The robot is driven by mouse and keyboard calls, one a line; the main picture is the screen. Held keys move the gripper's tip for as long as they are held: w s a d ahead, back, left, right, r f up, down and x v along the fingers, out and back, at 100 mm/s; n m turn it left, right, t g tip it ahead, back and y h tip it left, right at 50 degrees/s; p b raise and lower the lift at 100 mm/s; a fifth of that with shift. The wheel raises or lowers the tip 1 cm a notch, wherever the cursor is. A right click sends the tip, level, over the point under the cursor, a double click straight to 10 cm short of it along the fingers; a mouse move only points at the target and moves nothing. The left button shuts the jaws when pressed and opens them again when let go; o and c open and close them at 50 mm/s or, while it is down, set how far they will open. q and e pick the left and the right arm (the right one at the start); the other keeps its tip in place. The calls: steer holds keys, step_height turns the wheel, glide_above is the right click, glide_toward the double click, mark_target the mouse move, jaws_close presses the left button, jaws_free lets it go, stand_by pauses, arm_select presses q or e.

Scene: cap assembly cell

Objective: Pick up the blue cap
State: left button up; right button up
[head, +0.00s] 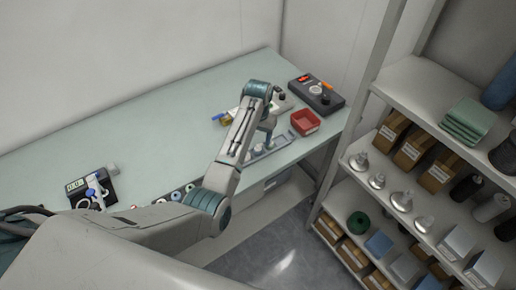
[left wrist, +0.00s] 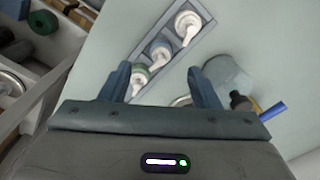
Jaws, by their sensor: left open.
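My left gripper (left wrist: 159,68) is open in the left wrist view, with nothing held between its fingers. In the head view my left gripper (head: 268,132) points down over the grey tray (head: 277,145), partly hidden by its own arm. In the left wrist view the tray (left wrist: 207,18) holds a row of white-stemmed round pieces. The middle piece (left wrist: 160,53) looks bluish, and the nearest piece (left wrist: 141,74) is greenish and close to the left finger. I cannot tell surely which is the blue cap. In the head view a small blue round piece (head: 176,195) lies by the front edge.
A red bin (head: 305,122) and a dark control box (head: 316,94) stand at the table's right end. A blue-handled tool (left wrist: 272,110) lies right of the fingers. A shelf (head: 400,100) stands on the right. The table's middle (head: 130,140) is clear.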

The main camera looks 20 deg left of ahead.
mark_target(258, 145)
arm_select(q)
steer(key=f+p, duration=0.1)
steer(key=f, duration=0.1)
steer(key=f+p, duration=0.1)
steer(key=f, duration=0.1)
steer(key=shift+w+a+f, duration=0.15)
steer(key=shift+w+f, duration=0.05)
steer(key=shift+s+f+p, duration=0.1)
steer(key=shift+f+p, duration=0.2)
steer(key=shift+p, duration=0.05)
steer(key=shift+f, duration=0.15)
steer(key=shift+c, duration=1.2)
steer(key=c, duration=0.4)
steer(key=shift+c, duration=1)
arm_select(e)
steer(key=shift+w+d+r, duration=0.2)
steer(key=shift+w+r, duration=1.25)
steer(key=shift+w, duration=0.3)
